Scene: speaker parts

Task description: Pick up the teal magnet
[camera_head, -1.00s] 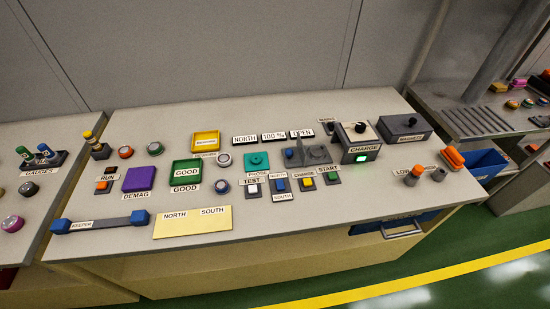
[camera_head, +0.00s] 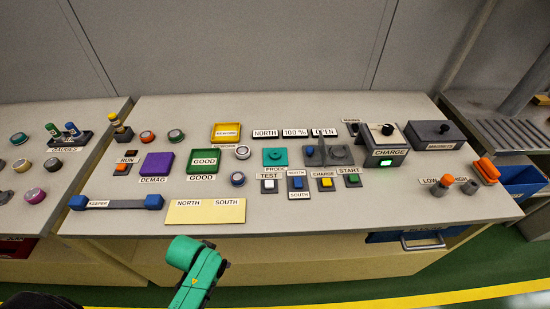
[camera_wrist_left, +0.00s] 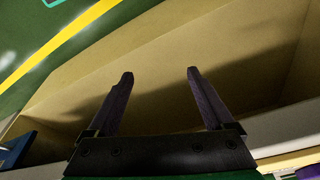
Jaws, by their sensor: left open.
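A round piece with a teal top (camera_head: 19,138) lies on the left side bench in the head view. A round piece with a darker green top (camera_head: 176,136) stands at the back of the main bench, beside an orange-red one. A flat teal square (camera_head: 275,156) sits by the PROBE label. I cannot tell for sure which is the teal magnet. My left gripper (camera_wrist_left: 158,75) is open and empty in the left wrist view, in front of a tan panel and away from the pieces. My right gripper is not in view.
The main bench (camera_head: 330,215) holds a purple DEMAG block (camera_head: 156,164), green GOOD tray (camera_head: 204,161), blue-ended keeper bar (camera_head: 117,203), yellow NORTH/SOUTH plate (camera_head: 206,211), buttons and a CHARGE box (camera_head: 385,147). A green link of my arm shows in front of the bench.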

